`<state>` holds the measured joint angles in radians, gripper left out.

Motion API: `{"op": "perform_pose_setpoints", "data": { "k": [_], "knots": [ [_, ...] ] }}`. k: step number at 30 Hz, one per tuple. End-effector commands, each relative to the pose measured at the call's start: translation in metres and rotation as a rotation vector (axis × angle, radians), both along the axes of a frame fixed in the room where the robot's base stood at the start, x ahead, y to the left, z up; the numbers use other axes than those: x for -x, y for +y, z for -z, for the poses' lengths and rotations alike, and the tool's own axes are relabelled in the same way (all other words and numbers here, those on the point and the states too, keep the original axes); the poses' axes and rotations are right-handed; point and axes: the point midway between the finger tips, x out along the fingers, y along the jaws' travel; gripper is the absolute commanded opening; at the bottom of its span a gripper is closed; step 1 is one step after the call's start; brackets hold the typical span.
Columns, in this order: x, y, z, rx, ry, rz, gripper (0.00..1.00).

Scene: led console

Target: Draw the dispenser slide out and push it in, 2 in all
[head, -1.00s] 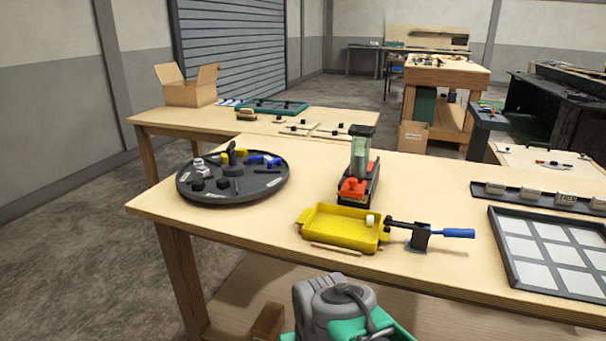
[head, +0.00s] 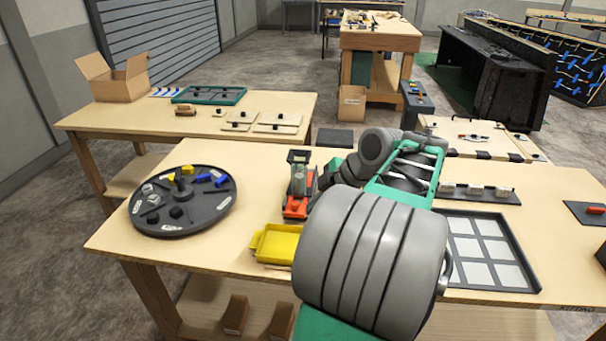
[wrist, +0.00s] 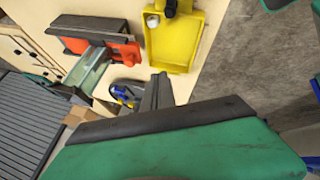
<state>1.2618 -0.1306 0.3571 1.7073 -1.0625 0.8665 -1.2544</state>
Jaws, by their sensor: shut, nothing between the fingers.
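The dispenser (head: 302,160) stands on the near table, with a dark frame, a clear upright hopper and an orange-red slide (head: 295,208) at its foot. In the wrist view its orange part (wrist: 122,48) and clear hopper (wrist: 92,68) show at the upper left. How far the slide is drawn out I cannot tell. My gripper (wrist: 158,88) is shut and empty in the wrist view, apart from the dispenser, below and to the right of it in the picture. In the head view my own arm hides the fingers.
A yellow tray (head: 277,245) sits in front of the dispenser, partly behind my arm; a white piece (wrist: 152,20) shows at its edge. A dark round turntable (head: 205,222) with small parts is to the left. A grey-framed panel (head: 518,275) lies to the right.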

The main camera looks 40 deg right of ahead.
Motion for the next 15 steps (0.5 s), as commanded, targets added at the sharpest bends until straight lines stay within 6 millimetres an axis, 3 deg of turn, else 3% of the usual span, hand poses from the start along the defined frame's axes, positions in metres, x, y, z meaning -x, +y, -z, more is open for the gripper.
{"op": "perform_pose_setpoints", "data": {
  "k": [1,5,15],
  "knots": [
    [0.012,-0.015,-0.017,0.020,-0.020,-0.017,0.00],
    [0.021,-0.026,-0.019,0.055,-0.047,-0.060,0.00],
    [-0.013,-0.016,0.031,0.053,-0.047,-0.062,0.00]
  ]
}}
